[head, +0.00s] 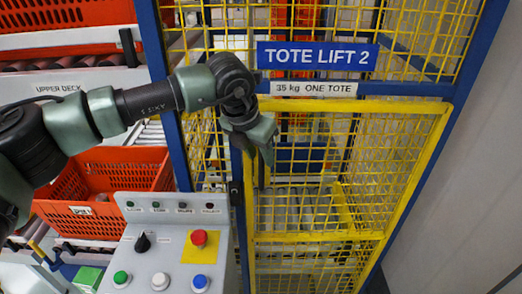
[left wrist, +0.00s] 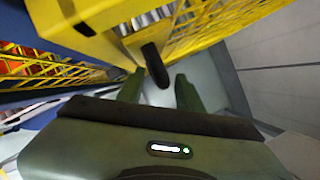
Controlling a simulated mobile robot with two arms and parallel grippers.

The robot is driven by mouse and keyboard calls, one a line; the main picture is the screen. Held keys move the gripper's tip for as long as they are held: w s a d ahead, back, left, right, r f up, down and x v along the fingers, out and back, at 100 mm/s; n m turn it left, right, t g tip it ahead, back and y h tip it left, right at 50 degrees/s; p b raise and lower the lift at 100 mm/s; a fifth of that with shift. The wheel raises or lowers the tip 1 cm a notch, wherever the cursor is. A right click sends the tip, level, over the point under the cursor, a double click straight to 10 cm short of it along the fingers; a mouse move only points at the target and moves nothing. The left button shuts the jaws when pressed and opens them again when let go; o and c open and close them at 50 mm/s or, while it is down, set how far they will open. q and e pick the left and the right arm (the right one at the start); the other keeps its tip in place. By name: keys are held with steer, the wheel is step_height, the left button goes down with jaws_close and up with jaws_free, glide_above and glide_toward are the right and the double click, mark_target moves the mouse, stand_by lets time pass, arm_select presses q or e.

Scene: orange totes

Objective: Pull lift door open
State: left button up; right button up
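The lift door (head: 350,236) is a yellow-framed mesh panel below the blue "TOTE LIFT 2" sign (head: 318,56). It looks closed within its blue frame. My left gripper (head: 259,170) is in front of the door's left edge, fingers pointing down. In the left wrist view, its two green fingers (left wrist: 160,88) are apart. A dark handle (left wrist: 155,65) on the yellow door frame shows in the gap between them, with space visible on both sides near its lower end. Contact with the handle cannot be told. In the head view the gripper hides the handle. My right gripper is not in view.
A grey control panel (head: 177,235) with a red button and several others stands left of the door. An orange tote (head: 95,170) lies behind it. A blue post (head: 172,110) borders the door. A plain grey wall (head: 465,190) is at right.

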arm_select(q)
steer(key=shift+w+d+f, duration=0.1)
steer(key=shift+d+f, duration=0.1)
steer(key=shift+f, duration=0.4)
jaws_close()
steer(key=shift+r, duration=0.1)
stand_by(1.0)
